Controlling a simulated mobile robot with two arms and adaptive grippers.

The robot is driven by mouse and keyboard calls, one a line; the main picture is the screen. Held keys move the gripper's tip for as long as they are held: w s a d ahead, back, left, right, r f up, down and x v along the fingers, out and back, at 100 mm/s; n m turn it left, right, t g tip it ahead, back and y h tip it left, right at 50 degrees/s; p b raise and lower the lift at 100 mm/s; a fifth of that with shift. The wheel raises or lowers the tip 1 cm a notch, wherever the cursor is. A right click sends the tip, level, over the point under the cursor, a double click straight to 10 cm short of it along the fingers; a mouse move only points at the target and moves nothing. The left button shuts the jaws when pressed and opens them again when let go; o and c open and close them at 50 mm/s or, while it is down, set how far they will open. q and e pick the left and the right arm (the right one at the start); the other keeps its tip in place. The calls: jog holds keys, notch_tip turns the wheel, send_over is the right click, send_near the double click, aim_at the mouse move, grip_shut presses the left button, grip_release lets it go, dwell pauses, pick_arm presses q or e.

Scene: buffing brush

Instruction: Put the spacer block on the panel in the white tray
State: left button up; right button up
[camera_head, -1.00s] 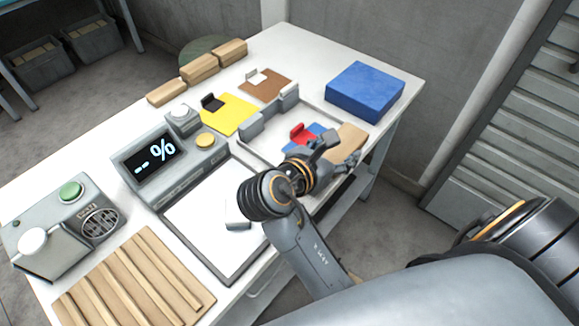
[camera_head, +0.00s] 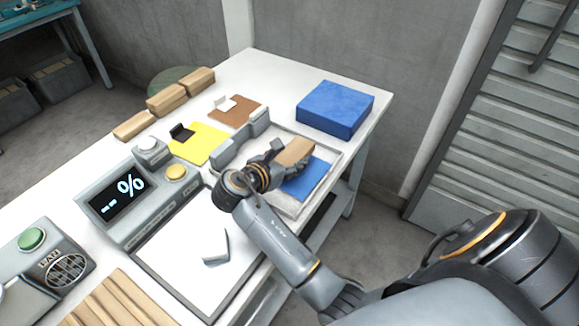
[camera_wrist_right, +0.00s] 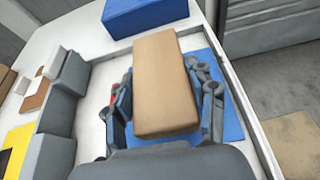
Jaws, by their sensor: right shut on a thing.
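The spacer block (camera_head: 296,151) is a plain tan block, and my right gripper (camera_head: 279,156) is shut on its sides. The wrist view also shows the block (camera_wrist_right: 165,85) between the fingers of my right gripper (camera_wrist_right: 165,112). The blue panel (camera_head: 306,181) lies in the white tray (camera_head: 338,153). The block is over the panel (camera_wrist_right: 228,112) and hides part of it. I cannot tell whether they touch. A bit of red (camera_wrist_right: 114,95) shows beside the left finger. My left gripper is not in view.
A blue box (camera_head: 335,108) stands behind the tray. Grey blocks (camera_head: 240,140) stand along the tray's left side. Yellow (camera_head: 199,143) and brown (camera_head: 236,110) panels lie farther left. A display unit (camera_head: 125,197) and a white-surfaced tray (camera_head: 185,265) are nearer.

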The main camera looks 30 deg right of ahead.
notch_tip(320, 180, down, 3)
jog(key=shift+w+f, duration=0.1)
jog(key=shift+f, duration=0.05)
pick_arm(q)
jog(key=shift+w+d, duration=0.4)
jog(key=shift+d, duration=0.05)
pick_arm(e)
jog(key=shift+f, duration=0.1)
jog(key=o, duration=1.2)
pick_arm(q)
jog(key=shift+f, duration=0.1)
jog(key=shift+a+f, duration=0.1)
